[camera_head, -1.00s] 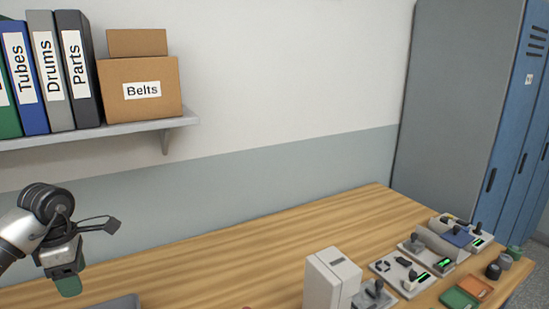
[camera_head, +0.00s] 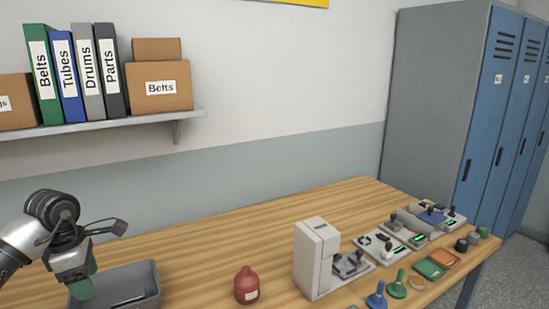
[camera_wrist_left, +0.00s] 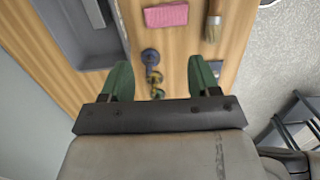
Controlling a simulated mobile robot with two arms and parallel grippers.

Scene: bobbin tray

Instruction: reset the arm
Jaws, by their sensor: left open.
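My left gripper (camera_head: 82,284) is at the lower left of the head view, beside and above the left part of a grey tray (camera_head: 148,271). In the left wrist view its two green fingers (camera_wrist_left: 160,82) are spread apart with nothing held between them. Beyond the fingers, the wooden table (camera_wrist_left: 165,40) shows below, with a dark round piece (camera_wrist_left: 150,57) and a small chain-like item (camera_wrist_left: 155,82) lying on it. The grey tray also shows at the upper left of the wrist view (camera_wrist_left: 62,35). My right gripper is in neither current view.
A red bottle (camera_head: 247,285) and a white box-shaped device (camera_head: 316,258) stand on the table. Several small devices and coloured parts line its right side. A shelf (camera_head: 100,128) with binders hangs above. A pink pad (camera_wrist_left: 166,15) and brush (camera_wrist_left: 214,20) show in the wrist view.

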